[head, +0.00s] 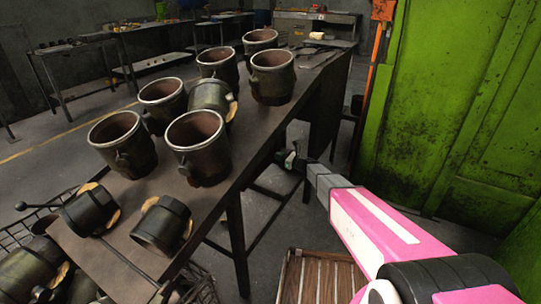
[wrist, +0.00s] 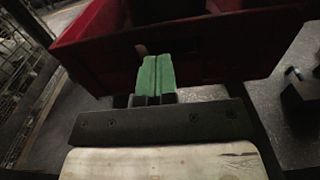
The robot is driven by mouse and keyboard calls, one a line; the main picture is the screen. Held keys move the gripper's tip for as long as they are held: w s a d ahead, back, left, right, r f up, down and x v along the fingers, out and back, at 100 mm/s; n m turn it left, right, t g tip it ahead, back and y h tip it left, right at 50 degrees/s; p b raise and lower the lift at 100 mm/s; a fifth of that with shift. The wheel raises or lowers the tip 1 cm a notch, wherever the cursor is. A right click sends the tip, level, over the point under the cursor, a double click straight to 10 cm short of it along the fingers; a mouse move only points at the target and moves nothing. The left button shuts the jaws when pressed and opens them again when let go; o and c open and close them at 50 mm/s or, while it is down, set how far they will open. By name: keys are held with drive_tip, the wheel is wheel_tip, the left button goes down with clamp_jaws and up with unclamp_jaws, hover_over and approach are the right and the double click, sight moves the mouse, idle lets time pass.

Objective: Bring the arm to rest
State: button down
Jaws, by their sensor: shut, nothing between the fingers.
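My pink and grey arm reaches from the lower right of the head view toward the long table. My gripper (head: 288,160) is at its far end, beside the table's right edge and apart from the pots. In the wrist view its two green fingertips (wrist: 156,76) lie side by side with only a thin line between them. They are shut and hold nothing.
Several dark metal pots (head: 198,147) stand or lie on the long table (head: 235,165). A green machine panel (head: 450,110) rises at right. A slatted wooden crate (head: 318,278) is on the floor. A red box (wrist: 205,45) lies beyond the fingertips in the wrist view.

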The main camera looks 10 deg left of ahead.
drive_tip(key=s+d+r+n+g+h, duration=0.2)
drive_tip(key=s+d+n+h, duration=0.6)
drive_tip(key=s+d, duration=0.8)
drive_tip(key=s+d+r+n+g+h, duration=0.2)
drive_tip(key=s+d+n+h, duration=0.7)
drive_tip(key=d, duration=1.1)
drive_tip(key=s+n+g, duration=0.1)
drive_tip(key=s+n, duration=0.3)
drive_tip(key=s, duration=0.3)
drive_tip(key=shift+s+d+r+n+g, duration=0.25)
drive_tip(key=shift+s+r+n+g, duration=0.05)
drive_tip(key=shift+n+g, duration=0.1)
